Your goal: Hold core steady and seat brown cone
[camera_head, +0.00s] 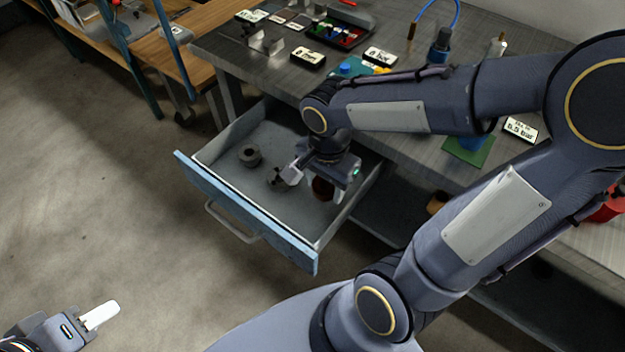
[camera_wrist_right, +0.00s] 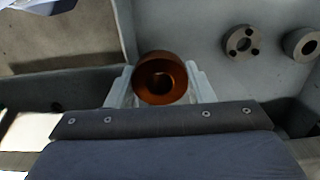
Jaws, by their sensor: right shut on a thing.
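The brown cone (camera_wrist_right: 160,62) shows in the right wrist view as a round brown-orange piece with a dark central hole. It sits between the pale fingers of my right gripper (camera_wrist_right: 160,84), which is shut on it. In the head view, the brown piece (camera_head: 322,189) is partly hidden by the gripper, inside the open drawer. A grey piece with small holes (camera_head: 283,180) lies on the drawer floor beside the gripper; it also shows in the wrist view (camera_wrist_right: 233,45). I cannot tell which part is the core. My left gripper (camera_head: 100,315) is low at the left, far from the drawer, with one pale finger visible.
A grey ring (camera_head: 250,156) lies in the drawer (camera_head: 246,212), which has a blue front and a handle. The workbench (camera_head: 226,62) above carries labels, a tray of coloured parts (camera_head: 340,33) and tools. Open floor lies left of the drawer.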

